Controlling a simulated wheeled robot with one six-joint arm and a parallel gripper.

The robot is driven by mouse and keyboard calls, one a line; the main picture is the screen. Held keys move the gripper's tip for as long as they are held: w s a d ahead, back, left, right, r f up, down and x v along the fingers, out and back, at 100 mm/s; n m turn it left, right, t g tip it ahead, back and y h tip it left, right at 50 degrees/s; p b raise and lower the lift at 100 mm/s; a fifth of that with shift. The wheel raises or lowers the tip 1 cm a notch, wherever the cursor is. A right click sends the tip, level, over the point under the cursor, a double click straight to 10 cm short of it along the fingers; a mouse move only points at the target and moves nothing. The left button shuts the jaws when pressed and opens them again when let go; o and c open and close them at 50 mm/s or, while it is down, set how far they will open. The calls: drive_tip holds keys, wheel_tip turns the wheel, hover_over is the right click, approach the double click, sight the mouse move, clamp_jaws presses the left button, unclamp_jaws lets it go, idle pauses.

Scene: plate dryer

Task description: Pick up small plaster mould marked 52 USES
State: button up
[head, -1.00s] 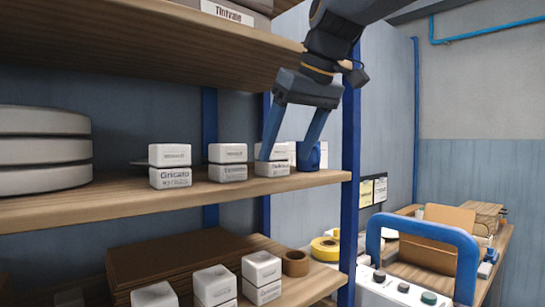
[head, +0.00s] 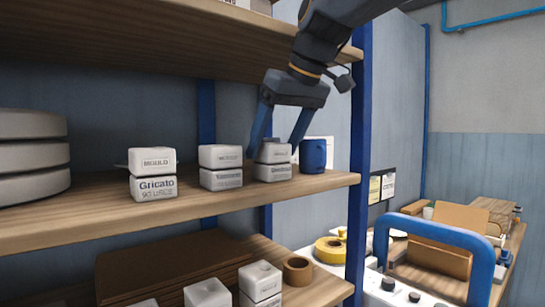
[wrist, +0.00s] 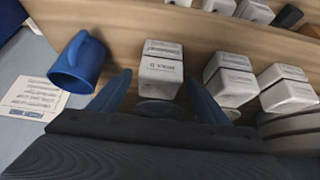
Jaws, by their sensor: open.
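Three small white moulds stand in a row on the middle shelf: a left one (head: 153,175), a middle one (head: 220,168) and a right one (head: 272,162). The left one's label seems to read 90 USES; the small print on the others is too blurred to read, so I cannot tell which is marked 52 USES. My gripper (head: 275,150) is open, with its fingers on either side of the right mould. In the wrist view that mould (wrist: 160,70) stands between the two fingers (wrist: 160,98); I cannot tell whether they touch it.
A blue mug (head: 313,155) stands close to the right of that mould, near the blue shelf post (head: 358,170). Large grey discs (head: 30,155) lie at the left. The lower shelf holds more moulds (head: 260,282) and a brown tape roll (head: 297,271). An upper shelf (head: 150,30) hangs above.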

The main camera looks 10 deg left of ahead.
drive_tip(key=shift+x, duration=1.3)
drive_tip(key=c, duration=1.3)
drive_tip(key=shift+c, duration=0.3)
drive_tip(key=shift+r, duration=0.15)
